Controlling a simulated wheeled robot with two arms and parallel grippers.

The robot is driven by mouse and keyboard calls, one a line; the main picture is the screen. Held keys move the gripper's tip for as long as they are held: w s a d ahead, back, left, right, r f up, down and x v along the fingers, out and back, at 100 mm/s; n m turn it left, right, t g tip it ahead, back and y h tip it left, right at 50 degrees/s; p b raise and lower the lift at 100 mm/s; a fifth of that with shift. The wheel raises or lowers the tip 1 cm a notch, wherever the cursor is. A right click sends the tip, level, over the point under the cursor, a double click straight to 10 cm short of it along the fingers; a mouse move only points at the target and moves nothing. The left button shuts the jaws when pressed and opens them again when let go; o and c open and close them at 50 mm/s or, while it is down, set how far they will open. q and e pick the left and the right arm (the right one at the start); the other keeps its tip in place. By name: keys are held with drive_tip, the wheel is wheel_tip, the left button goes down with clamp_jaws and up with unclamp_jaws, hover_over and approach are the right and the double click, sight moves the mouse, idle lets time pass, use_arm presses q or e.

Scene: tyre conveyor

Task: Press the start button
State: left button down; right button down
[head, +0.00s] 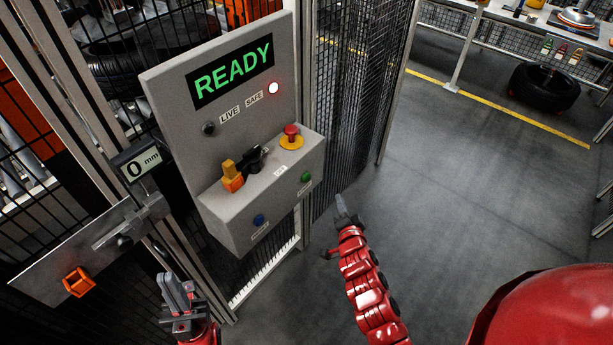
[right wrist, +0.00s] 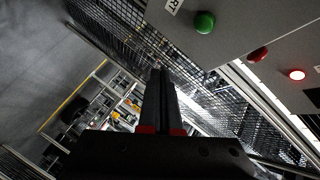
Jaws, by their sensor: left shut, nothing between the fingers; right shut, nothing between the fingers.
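The green button (head: 306,177), which I take for the start button, is on the front face of the grey control box (head: 222,229). It also shows in the right wrist view (right wrist: 204,22), beside a partly cut-off label ending in "RT". My right gripper (head: 341,199) is shut and empty, to the right of and below the green button, apart from the box. Its fingers (right wrist: 160,75) are together in the right wrist view, with the button up and to the right. My left gripper (head: 174,277) is shut and empty, low at the left, below the box.
The panel has a screen (head: 233,71) reading "READY" and a lit lamp (head: 274,88) by "SAFE". A red mushroom button (head: 291,131), an orange-handled switch (head: 232,176) and a blue button (head: 259,220) are nearby. Mesh fencing (head: 365,80) stands behind. Open floor (head: 470,170) lies right.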

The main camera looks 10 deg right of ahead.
sight(306, 177)
drive_tip(key=w+a+b, duration=0.3)
drive_tip(key=w+a, duration=0.2)
drive_tip(key=w, duration=0.2)
drive_tip(key=shift+a, duration=0.2)
drive_tip(key=shift+b, duration=0.3)
idle(1.8)
drive_tip(key=shift+w+a+b, duration=0.25)
drive_tip(key=shift+w+b, duration=0.1)
drive_tip(key=shift+b, duration=0.1)
